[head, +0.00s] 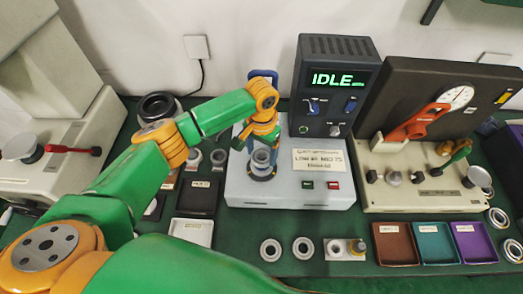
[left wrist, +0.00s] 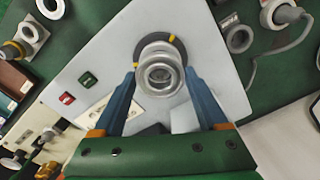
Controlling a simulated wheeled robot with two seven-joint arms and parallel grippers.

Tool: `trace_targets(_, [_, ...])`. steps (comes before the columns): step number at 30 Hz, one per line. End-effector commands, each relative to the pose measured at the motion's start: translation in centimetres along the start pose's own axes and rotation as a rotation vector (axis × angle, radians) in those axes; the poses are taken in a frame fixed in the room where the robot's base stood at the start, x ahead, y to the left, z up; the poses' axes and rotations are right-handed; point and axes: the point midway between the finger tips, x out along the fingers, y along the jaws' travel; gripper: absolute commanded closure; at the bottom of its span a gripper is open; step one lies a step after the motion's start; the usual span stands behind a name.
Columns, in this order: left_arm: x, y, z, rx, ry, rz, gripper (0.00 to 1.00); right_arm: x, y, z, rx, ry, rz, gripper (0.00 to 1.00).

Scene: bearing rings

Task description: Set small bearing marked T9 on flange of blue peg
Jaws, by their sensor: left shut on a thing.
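My left gripper (head: 262,150) reaches down over the light grey machine. In the left wrist view its two blue fingers (left wrist: 160,80) are shut on a silver bearing ring (left wrist: 160,74). The ring also shows in the head view (head: 262,157). It is over a dark round seat (left wrist: 138,52) with yellow marks; I cannot tell whether it touches. No T9 mark is readable on any ring. I cannot make out the blue peg. My right gripper is not in view.
The machine (head: 235,190) has a screen (head: 338,79) reading IDLE. Brown (head: 395,262), teal and purple trays stand front right. A gauge machine (head: 415,185) stands right.

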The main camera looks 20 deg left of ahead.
Motion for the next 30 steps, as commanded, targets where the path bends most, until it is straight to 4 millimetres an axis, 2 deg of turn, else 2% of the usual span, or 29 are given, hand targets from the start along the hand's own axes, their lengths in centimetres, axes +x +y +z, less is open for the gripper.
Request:
trace_targets(24, [2.1,0.0,0.0,0.000,0.000,0.000,0.97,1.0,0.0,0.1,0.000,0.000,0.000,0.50])
trace_targets(25, [2.1,0.0,0.0,0.001,0.000,0.000,0.22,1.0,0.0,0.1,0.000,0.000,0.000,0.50])
trace_targets(27, [2.0,0.0,0.0,0.001,0.000,0.000,0.03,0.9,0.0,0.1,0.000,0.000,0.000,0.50])
trace_targets(30, [2.0,0.0,0.0,0.000,0.000,0.000,0.00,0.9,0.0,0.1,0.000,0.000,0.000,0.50])
